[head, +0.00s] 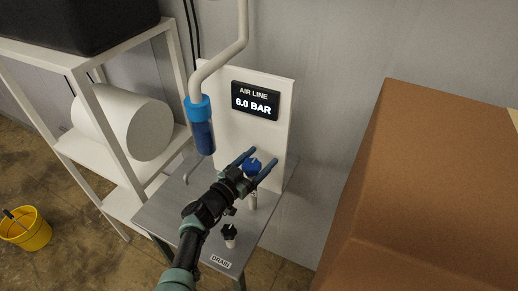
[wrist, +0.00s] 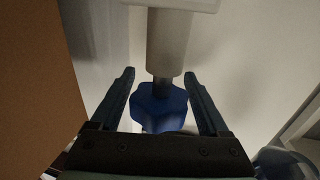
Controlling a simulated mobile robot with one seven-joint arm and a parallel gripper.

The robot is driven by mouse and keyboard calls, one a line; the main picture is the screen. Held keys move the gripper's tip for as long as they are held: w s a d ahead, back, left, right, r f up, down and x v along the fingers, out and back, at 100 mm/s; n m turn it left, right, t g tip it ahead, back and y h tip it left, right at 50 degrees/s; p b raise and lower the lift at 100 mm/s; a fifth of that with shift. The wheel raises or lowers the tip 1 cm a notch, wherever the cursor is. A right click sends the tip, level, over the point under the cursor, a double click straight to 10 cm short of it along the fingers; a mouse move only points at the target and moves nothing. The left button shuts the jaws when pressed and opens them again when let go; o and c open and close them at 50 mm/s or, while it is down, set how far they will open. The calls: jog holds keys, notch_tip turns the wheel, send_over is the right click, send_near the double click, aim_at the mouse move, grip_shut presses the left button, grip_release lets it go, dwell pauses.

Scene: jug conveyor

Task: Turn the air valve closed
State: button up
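The air valve's blue knob (head: 253,168) sits on a light vertical pipe in front of the white panel, below the air line display (head: 255,101), which reads 6.0 BAR. In the wrist view the blue lobed knob (wrist: 160,108) lies between my two fingers. My gripper (head: 259,161) is open, with one finger on each side of the knob. In the wrist view gaps show between the knob and both fingers of my gripper (wrist: 166,75). The lower part of the knob is partly hidden by the gripper's body.
A blue filter bowl (head: 203,138) hangs from a pipe left of the knob. A black-topped drain fitting (head: 229,235) stands on the grey table (head: 165,213). A large cardboard box (head: 430,190) fills the right side. A white shelf (head: 110,165) stands left.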

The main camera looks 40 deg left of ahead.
jog(key=shift+s+r+p, duration=0.1)
jog(key=shift+s+p, duration=0.25)
jog(key=shift+s, duration=0.15)
jog(key=s+p, duration=0.4)
jog(key=s, duration=0.8)
jog(key=shift+d, duration=0.2)
